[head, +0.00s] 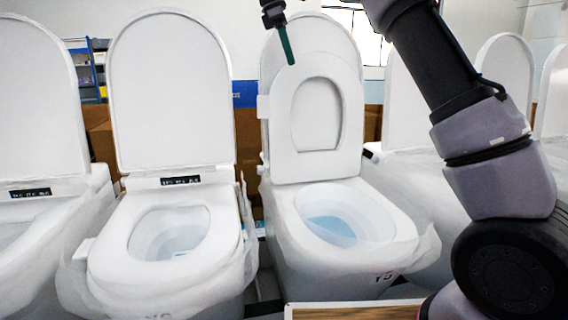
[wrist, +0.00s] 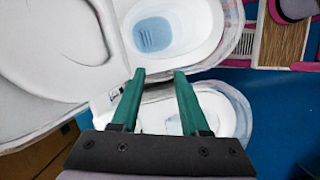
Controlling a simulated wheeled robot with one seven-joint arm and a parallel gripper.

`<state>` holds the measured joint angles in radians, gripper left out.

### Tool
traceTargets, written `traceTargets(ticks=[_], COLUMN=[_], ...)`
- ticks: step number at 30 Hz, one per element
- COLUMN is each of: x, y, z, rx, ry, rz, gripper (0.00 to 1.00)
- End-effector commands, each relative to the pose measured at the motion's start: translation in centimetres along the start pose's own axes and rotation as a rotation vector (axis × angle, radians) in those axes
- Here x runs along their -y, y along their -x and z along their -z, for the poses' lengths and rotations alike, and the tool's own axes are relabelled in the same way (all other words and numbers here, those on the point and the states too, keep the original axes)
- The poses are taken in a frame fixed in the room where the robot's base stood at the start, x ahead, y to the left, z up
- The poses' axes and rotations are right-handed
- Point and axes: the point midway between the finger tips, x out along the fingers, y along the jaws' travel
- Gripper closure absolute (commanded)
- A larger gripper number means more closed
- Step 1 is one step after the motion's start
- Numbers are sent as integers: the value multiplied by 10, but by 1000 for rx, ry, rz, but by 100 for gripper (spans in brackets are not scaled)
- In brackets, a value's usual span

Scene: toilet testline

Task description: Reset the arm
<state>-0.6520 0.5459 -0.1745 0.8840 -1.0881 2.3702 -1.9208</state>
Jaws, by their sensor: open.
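My gripper (wrist: 159,76) has two green fingers, spread apart with nothing between them in the wrist view. In the head view the gripper (head: 289,60) is at the top, in front of the raised lid of the right-centre toilet (head: 385,232), and one green finger shows pointing down. My dark and grey arm (head: 495,150) comes up from the lower right and leaves the top of the picture. In the wrist view that toilet's bowl (wrist: 170,30) lies beyond the fingers, and another toilet's bowl (wrist: 232,105) is behind them.
A toilet (head: 170,225) with lid up and seat down stands left of centre, and another (head: 40,110) at the far left. More toilets (head: 505,70) stand behind my arm. A wooden board (head: 355,312) is low in front. Blue floor (wrist: 285,120) shows clear at the right.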

Motion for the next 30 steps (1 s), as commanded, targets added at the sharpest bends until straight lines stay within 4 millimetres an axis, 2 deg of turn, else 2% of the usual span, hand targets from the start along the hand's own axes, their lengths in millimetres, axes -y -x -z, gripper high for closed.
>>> traceTargets(ticks=[1,6,12,16,21,27,30], x=[3,27,77,118,176,235,254], y=[2,-5,-26,-45,-77,-122,-142], z=[-27,-104,-170,-197,-216,-220,-218], rx=[-22,-123,-278,-394,-558,-751,-826], ry=[-54,-285,-602,-830,-1153,-1535,-1682], rz=[-1,-10,-17,-12,8,53,75], gripper=[55,55,55,55,55,55,55])
